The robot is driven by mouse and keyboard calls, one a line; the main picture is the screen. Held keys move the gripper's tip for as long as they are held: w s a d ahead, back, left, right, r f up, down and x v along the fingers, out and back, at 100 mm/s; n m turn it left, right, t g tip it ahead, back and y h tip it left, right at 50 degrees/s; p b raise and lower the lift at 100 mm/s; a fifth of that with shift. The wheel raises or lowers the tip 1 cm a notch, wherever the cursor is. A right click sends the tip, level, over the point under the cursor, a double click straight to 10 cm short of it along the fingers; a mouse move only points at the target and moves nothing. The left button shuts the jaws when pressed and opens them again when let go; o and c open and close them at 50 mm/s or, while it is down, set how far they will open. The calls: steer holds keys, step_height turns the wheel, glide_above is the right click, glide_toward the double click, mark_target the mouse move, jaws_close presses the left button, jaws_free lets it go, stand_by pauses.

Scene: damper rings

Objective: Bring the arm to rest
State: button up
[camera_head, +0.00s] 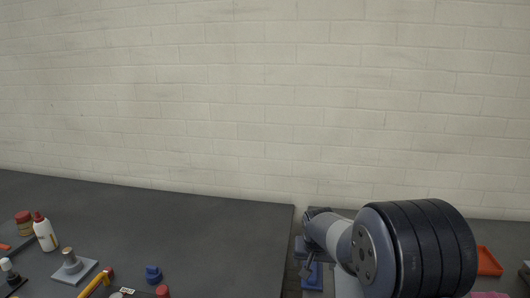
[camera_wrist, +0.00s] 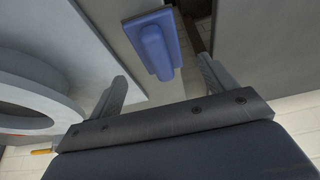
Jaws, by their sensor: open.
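My gripper (camera_wrist: 162,92) shows in the wrist view with its two fingers spread apart and nothing between them. A blue block-like piece on a blue plate (camera_wrist: 153,43) lies beyond the fingertips, apart from them. In the head view my arm reaches over the right side, and its large dark rounded link hides much of what is behind it. A blue piece (camera_head: 313,276) shows beside the arm there. I cannot make out the fingertips in the head view.
Two dark tables with a gap between them stand before a white brick wall. The left table (camera_head: 190,215) holds a white bottle (camera_head: 45,232), a grey post on a plate (camera_head: 72,268), a blue knob (camera_head: 153,274) and small tools. An orange-red tray (camera_head: 489,262) is at far right. The left table's back is clear.

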mark_target(313, 266)
steer(key=x, duration=0.6)
steer(key=shift+s+f+b, duration=0.1)
steer(key=shift+f+b, duration=0.1)
steer(key=shift+b, duration=0.15)
step_height(313, 266, up, 3)
steer(key=shift+f+p, duration=0.25)
steer(key=shift+p, duration=0.1)
steer(key=shift+r, duration=0.6)
steer(key=shift+f, duration=0.1)
